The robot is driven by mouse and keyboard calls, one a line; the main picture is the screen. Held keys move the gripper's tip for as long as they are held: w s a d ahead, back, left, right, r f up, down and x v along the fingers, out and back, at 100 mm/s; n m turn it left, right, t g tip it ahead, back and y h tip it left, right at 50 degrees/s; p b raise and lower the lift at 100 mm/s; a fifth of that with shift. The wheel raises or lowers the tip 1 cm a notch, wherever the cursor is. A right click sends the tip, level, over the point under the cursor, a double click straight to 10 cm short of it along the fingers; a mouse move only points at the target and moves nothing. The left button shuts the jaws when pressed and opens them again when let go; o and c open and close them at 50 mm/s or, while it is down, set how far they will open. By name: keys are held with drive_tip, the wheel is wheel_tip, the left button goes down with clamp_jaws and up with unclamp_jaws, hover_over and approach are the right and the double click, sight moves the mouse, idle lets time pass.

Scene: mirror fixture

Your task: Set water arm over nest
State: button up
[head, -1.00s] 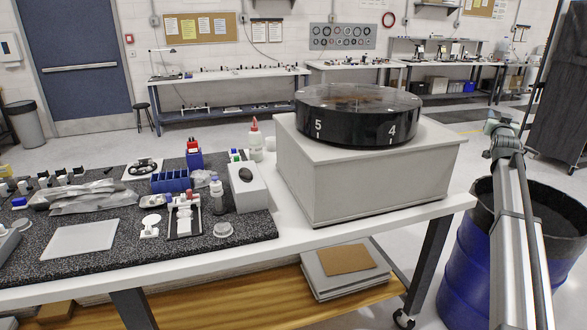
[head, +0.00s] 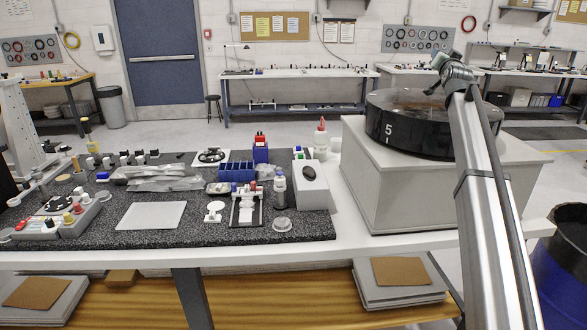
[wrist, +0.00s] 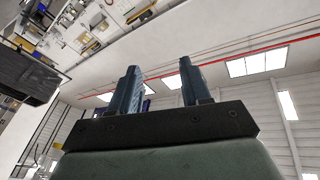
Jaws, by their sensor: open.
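I cannot pick out the water arm or the nest with certainty. A small white fixture with red knobs (head: 246,206) stands in a black frame on the speckled dark mat (head: 150,238). A round dark drum (head: 412,143) marked 5 sits on a pale box (head: 390,195) to the right, partly behind my arm. My gripper (wrist: 158,68) is open and empty in the wrist view, its two fingers apart and pointing up toward the ceiling and wall. In the head view the end of my arm is raised at the upper right, away from the mat.
The mat also holds a pale flat plate (head: 151,215), a blue bin (head: 237,172), a clear bottle (head: 280,188), a white box (head: 311,188) and a control box with colored buttons (head: 62,219). A blue barrel (head: 563,265) stands at the right. Air above the mat is clear.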

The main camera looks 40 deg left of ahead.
drive_tip(key=s+a+f+n+g, duration=0.1)
drive_tip(key=s+a, duration=0.2)
drive_tip(key=a, duration=0.2)
drive_tip(key=s+a+f+g+y, duration=0.1)
drive_tip(key=s+a+f+g, duration=0.1)
drive_tip(key=a, duration=0.4)
drive_tip(key=s+a+f+n+g, duration=0.1)
drive_tip(key=s+a+f, duration=0.1)
drive_tip(key=a, duration=0.3)
drive_tip(key=shift+s+a+f+n+y, duration=0.1)
drive_tip(key=shift+s+a+n+y, duration=0.1)
drive_tip(key=shift+s, duration=0.25)
drive_tip(key=shift+s+a+f+n+y, duration=0.1)
drive_tip(key=shift+s+a+y, duration=0.1)
drive_tip(key=shift+s, duration=0.25)
drive_tip(key=s+a+f+n+g, duration=0.2)
drive_tip(key=s+a+f+g, duration=0.25)
drive_tip(key=s+a, duration=0.25)
drive_tip(key=n+g+h, duration=0.7)
approach(279, 168)
drive_tip(key=x, duration=0.9)
drive_tip(key=shift+f, duration=0.2)
drive_tip(key=shift+c, duration=0.3)
clamp_jaws()
